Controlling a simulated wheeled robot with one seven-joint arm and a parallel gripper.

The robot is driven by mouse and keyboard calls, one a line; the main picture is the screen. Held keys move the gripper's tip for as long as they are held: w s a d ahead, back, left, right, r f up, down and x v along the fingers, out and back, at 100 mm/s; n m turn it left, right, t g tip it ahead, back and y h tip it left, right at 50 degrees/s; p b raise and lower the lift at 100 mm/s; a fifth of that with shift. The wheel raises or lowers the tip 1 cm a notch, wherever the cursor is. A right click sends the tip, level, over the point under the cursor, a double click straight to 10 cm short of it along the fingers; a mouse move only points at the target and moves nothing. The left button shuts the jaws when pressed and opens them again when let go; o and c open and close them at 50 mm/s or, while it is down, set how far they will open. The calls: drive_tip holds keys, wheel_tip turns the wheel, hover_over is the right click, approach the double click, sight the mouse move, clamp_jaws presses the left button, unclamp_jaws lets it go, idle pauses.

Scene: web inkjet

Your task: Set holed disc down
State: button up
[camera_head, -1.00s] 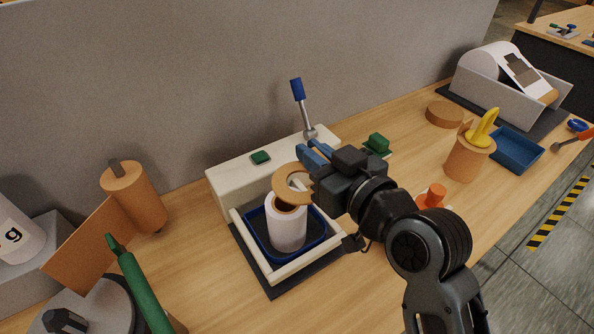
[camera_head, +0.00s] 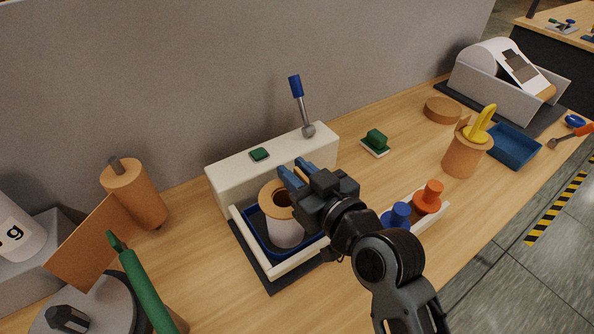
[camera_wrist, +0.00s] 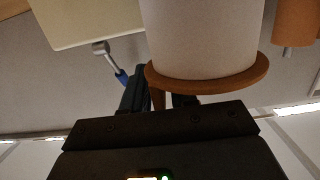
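The holed disc (camera_head: 268,196), tan and ring-shaped, lies flat on the upper end of a white roll (camera_head: 286,234), its hole over the roll's middle. The wrist view, which looks upside down, shows the disc (camera_wrist: 215,82) against the roll's end (camera_wrist: 203,38). A narrow brown tab on the disc stands between my fingers. My gripper (camera_head: 294,171) is at the disc's right and back side. Its blue fingers look spread, with a small gap beside the tab. The right finger is partly hidden in the wrist view (camera_wrist: 160,100).
The roll stands in a blue tray (camera_head: 256,222) inside a cream frame. Behind is a cream box (camera_head: 232,177) with a green button and a blue-handled lever (camera_head: 297,88). Blue (camera_head: 397,214) and orange (camera_head: 428,196) knobs stand to the right. A green-handled bar (camera_head: 140,280) is at left.

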drive_tip(key=shift+o, duration=0.9)
drive_tip(key=b+v, duration=0.2)
drive_tip(key=v, duration=1)
drive_tip(key=shift+b, duration=0.4)
drive_tip(key=s+d+f+m+t+h, duration=0.1)
drive_tip(key=s+d+f+m+h, duration=0.3)
drive_tip(key=s, duration=0.3)
drive_tip(key=s+d+f+m+h, duration=0.1)
drive_tip(key=s+d+f+h, duration=0.1)
drive_tip(key=s+d+f, duration=0.3)
drive_tip(key=s+d+r+m+h, duration=0.1)
drive_tip(key=s+d+r, duration=0.1)
drive_tip(key=s, duration=0.6)
drive_tip(key=s+d+r+h, duration=0.2)
drive_tip(key=s+d, duration=0.2)
drive_tip(key=s, duration=0.5)
drive_tip(key=shift+s+d+m, duration=0.2)
drive_tip(key=shift+s+m, duration=0.1)
drive_tip(key=shift+m, duration=0.1)
